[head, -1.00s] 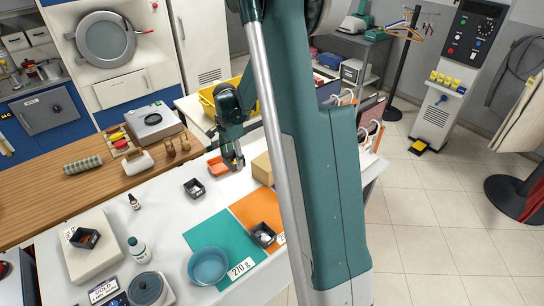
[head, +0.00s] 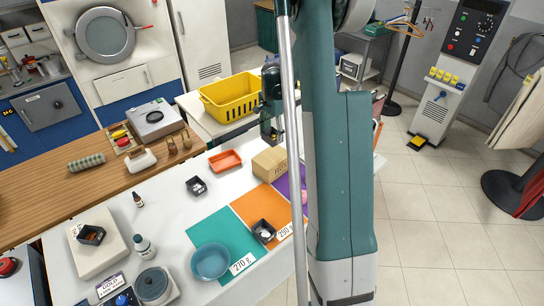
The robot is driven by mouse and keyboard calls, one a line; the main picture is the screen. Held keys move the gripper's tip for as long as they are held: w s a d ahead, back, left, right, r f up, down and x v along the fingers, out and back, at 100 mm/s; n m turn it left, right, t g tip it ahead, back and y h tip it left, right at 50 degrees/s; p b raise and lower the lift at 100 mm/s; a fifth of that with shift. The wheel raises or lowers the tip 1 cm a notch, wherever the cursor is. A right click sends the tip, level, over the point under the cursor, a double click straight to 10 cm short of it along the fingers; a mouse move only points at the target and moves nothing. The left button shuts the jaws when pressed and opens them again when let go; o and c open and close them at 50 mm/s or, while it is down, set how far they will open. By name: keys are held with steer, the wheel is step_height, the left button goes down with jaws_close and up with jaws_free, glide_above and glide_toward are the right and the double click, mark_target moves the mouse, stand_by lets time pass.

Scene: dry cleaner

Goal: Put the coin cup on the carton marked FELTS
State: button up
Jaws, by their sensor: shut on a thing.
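The tan carton (head: 270,163) stands near the far right edge of the white table. Its front bears small print that looks like FELTS. My gripper (head: 272,138) is above the carton's back part, apart from its top as far as I can tell. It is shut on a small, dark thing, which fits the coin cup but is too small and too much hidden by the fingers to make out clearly. My arm hides the area just right of the carton.
An orange tray (head: 225,160) lies left of the carton. Orange (head: 251,210) and teal (head: 212,236) mats lie in front, with a black box (head: 264,231) and a blue bowl (head: 209,261). A yellow basket (head: 231,97) stands behind. Another black box (head: 196,186) sits on the table.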

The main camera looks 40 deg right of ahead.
steer(key=shift+f, duration=0.1)
glide_above(272, 156)
steer(key=shift+f, duration=3)
steer(key=shift+f, duration=0.1)
steer(key=shift+a+f+p, duration=0.1)
steer(key=shift+f+p, duration=0.25)
steer(key=shift+f, duration=1.45)
steer(key=o, duration=0.5)
steer(key=shift+f, duration=0.15)
steer(key=shift+c, duration=0.2)
steer(key=o, duration=0.5)
steer(key=shift+c, duration=0.2)
steer(key=shift+r, duration=0.2)
